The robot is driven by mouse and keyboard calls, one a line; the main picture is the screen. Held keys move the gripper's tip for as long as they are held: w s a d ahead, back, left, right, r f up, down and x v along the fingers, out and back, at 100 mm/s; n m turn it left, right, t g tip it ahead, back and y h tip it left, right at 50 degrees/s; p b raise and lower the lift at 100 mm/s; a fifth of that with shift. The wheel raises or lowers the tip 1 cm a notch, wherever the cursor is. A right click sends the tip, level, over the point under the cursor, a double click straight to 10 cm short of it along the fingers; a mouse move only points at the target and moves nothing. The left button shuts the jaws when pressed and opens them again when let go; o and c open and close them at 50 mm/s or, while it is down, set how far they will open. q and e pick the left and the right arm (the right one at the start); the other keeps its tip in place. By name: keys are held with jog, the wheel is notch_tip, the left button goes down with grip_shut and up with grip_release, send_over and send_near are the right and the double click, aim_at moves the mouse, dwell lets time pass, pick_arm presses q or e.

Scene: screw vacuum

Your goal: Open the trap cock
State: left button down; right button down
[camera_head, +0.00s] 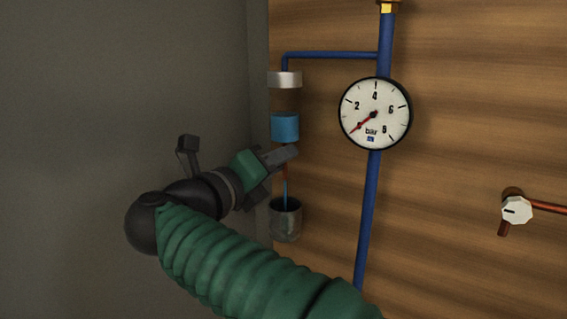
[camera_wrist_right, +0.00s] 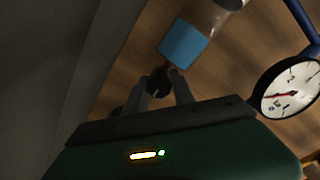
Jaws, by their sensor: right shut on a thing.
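The trap is a small assembly on the wooden wall, with a blue block (camera_head: 285,127) under a silver cap (camera_head: 285,79). The block also shows in the wrist view (camera_wrist_right: 184,43). Below it is the trap cock, with a reddish stem (camera_head: 284,171) and a dark round knob (camera_wrist_right: 158,82). My right gripper (camera_head: 285,156) reaches in from the left, just under the blue block. In the wrist view its fingers (camera_wrist_right: 164,88) are shut on the trap cock. They partly hide it in the head view. A thin blue streak runs down from the cock toward a grey cup. My left gripper is out of view.
The grey cup (camera_head: 286,220) is right below the cock. A blue pipe (camera_head: 368,215) with a round pressure gauge (camera_head: 375,113) stands to the right. A white-knobbed valve (camera_head: 516,210) is farther right. A grey wall (camera_head: 90,90) closes off the left.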

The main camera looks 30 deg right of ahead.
jog(key=shift+w+a+f, duration=0.1)
jog(key=shift+a+f, duration=0.05)
jog(key=shift+a, duration=0.1)
jog(key=c, duration=1.4)
grip_release()
jog(key=shift+o, duration=1.3)
jog(key=shift+a, duration=0.2)
jog(key=shift+o, duration=0.4)
jog(key=shift+a, duration=0.25)
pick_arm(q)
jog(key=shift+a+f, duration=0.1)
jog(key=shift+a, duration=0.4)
pick_arm(e)
jog(key=shift+d+r, duration=0.1)
jog(key=shift+r, duration=0.1)
jog(key=shift+r, duration=0.15)
jog(key=shift+d, duration=0.1)
